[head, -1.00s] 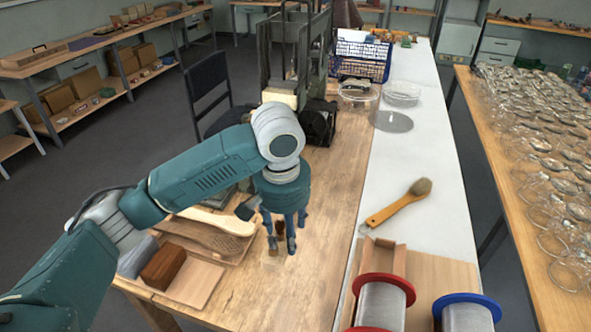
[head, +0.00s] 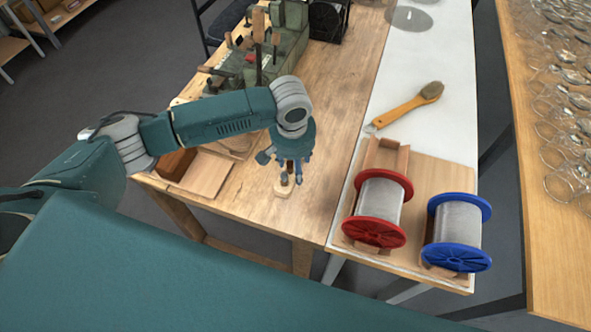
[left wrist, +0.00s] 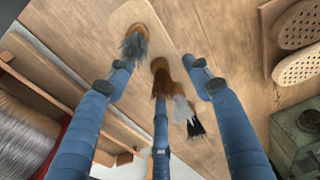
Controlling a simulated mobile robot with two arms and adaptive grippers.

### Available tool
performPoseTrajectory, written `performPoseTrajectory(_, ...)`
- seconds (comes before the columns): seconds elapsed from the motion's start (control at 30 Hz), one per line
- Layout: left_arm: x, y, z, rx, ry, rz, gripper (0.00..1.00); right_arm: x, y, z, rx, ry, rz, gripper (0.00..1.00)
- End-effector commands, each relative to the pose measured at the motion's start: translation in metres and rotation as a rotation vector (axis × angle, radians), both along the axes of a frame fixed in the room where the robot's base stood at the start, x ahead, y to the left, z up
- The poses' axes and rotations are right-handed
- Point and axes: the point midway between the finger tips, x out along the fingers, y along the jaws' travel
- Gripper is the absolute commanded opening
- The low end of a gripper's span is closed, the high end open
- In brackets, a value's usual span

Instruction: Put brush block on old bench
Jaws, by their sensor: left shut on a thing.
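My left gripper (head: 289,176) is over the front part of the old bench (head: 335,95), a worn wooden top. It is shut on the brush block (head: 283,189), a small pale wooden piece. In the left wrist view, the brush block (left wrist: 128,15) shows between the fingers (left wrist: 160,68), with grey, brown, white and black tufts on it. The fingers hide part of it. The block is at or just above the bench top; I cannot tell whether it touches. My right gripper is not in view.
A red spool (head: 378,210) and a blue spool (head: 456,232) stand right of the bench on the white table. A wooden-handled brush (head: 408,104) lies behind them. A green machine (head: 275,50) stands farther back. A brown block (head: 175,163) is at left. Bench top right of the gripper is clear.

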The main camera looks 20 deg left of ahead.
Motion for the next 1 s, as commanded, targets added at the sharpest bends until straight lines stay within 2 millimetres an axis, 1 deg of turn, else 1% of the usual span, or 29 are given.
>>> performPoseTrajectory(0.1,-0.001,0.0,-0.019,0.001,0.003,0.0,0.21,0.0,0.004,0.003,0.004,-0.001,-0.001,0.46)
performPoseTrajectory(0.23,0.0,0.001,-0.033,0.002,0.002,0.0,0.21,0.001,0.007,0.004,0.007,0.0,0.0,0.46)
performPoseTrajectory(0.6,0.0,0.0,-0.038,0.0,0.001,0.0,0.21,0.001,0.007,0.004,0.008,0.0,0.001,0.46)
performPoseTrajectory(0.63,-0.001,0.0,-0.039,0.0,0.002,0.0,0.53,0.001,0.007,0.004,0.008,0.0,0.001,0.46)
performPoseTrajectory(0.67,0.0,0.0,-0.038,0.0,0.001,0.0,0.59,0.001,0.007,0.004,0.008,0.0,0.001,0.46)
performPoseTrajectory(0.7,0.0,0.0,-0.038,0.0,0.001,0.0,0.67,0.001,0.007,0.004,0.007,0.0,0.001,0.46)
performPoseTrajectory(0.73,0.0,0.0,-0.038,0.0,0.001,0.0,0.7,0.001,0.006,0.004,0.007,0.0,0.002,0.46)
performPoseTrajectory(1.0,0.0,0.0,-0.038,0.0,0.001,0.0,0.7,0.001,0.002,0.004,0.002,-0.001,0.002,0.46)
